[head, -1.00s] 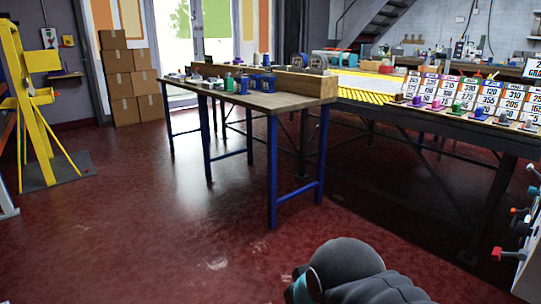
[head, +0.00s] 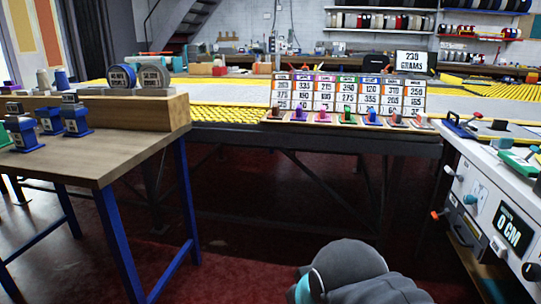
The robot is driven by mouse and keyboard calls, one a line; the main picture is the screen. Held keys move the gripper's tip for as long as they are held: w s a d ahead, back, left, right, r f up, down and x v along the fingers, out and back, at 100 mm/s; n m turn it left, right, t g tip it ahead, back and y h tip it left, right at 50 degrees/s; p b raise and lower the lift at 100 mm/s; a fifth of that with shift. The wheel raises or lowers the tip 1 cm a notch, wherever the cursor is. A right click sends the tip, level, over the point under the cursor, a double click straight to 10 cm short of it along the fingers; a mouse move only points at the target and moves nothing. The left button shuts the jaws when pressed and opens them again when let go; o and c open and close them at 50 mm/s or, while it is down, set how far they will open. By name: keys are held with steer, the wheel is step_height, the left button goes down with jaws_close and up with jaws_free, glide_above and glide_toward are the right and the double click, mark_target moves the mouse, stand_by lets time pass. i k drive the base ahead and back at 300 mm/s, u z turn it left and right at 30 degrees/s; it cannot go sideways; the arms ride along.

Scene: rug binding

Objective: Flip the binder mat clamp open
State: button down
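At the right edge stands a white machine (head: 470,188) with a "0 CM" display (head: 513,230). On its top is a blue clamp-like part (head: 461,127) with a raised lever, and nearer the edge a green part (head: 520,161). I cannot tell for sure which of these is the binder mat clamp, or whether it is open. My arm shows only as a dark grey rounded link at the bottom centre. My gripper is out of view.
A wooden table (head: 98,158) with blue legs stands at the left. A long table (head: 235,130) with yellow edging crosses the middle, bearing a board of number cards (head: 348,95). Levers and knobs stick out from the machine's front. Red floor (head: 245,265) lies open between them.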

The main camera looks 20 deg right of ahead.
mark_target(477, 115)
steer(key=z, duration=0.85)
steer(key=i, duration=1.1)
steer(key=z, duration=0.75)
